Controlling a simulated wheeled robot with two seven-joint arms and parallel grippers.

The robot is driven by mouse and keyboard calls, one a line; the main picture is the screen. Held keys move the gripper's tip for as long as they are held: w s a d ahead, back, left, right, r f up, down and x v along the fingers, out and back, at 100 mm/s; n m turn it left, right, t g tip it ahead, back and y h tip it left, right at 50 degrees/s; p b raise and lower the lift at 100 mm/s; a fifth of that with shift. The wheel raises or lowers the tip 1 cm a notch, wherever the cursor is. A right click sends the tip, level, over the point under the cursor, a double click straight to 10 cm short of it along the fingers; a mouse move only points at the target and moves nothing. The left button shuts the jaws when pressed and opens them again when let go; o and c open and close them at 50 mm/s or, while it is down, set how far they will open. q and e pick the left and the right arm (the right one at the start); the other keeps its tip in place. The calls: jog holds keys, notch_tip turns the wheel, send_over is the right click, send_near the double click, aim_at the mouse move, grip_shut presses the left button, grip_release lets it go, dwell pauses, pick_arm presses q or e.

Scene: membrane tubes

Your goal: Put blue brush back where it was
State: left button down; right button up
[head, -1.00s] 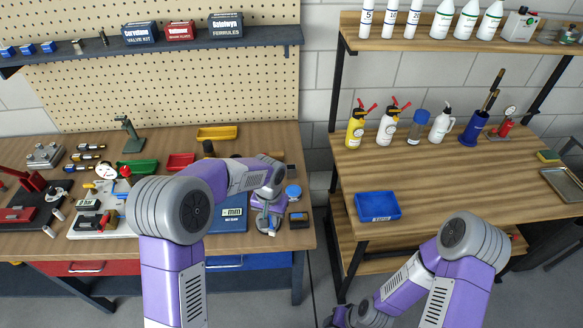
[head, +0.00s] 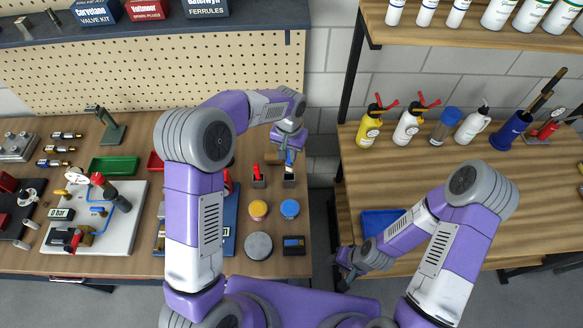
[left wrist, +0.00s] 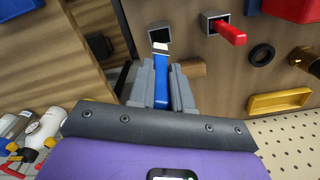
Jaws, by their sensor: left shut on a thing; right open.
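My left gripper (head: 289,146) is shut on the blue brush (head: 290,157) above the right end of the left workbench. In the left wrist view the blue brush (left wrist: 161,82) lies between the two grey fingers, its metal end pointing at a small square holder (left wrist: 160,33) with a dark opening. The metal end is at or very near that opening; I cannot tell whether it is inside. The holder also shows in the head view (head: 289,180). Beside it a matching holder carries a red-handled tool (head: 258,171). My right gripper (head: 349,266) is open and empty, low by the right bench's front.
A pegboard stands behind. Bottles (head: 408,125) and a blue bin (head: 380,222) are on the right bench.

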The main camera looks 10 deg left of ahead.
aim_at(289, 167)
pick_arm(q)
jog(key=f, duration=0.4)
jog(key=shift+s+f, duration=0.25)
jog(key=shift+f, duration=0.1)
notch_tip(289, 167, down, 4)
jog(key=shift+r, duration=0.25)
jog(key=shift+w+f, duration=0.1)
jog(key=shift+f, duration=0.3)
jog(key=shift+f, duration=0.15)
jog(key=c, duration=1.1)
grip_release()
jog(key=shift+o, duration=0.2)
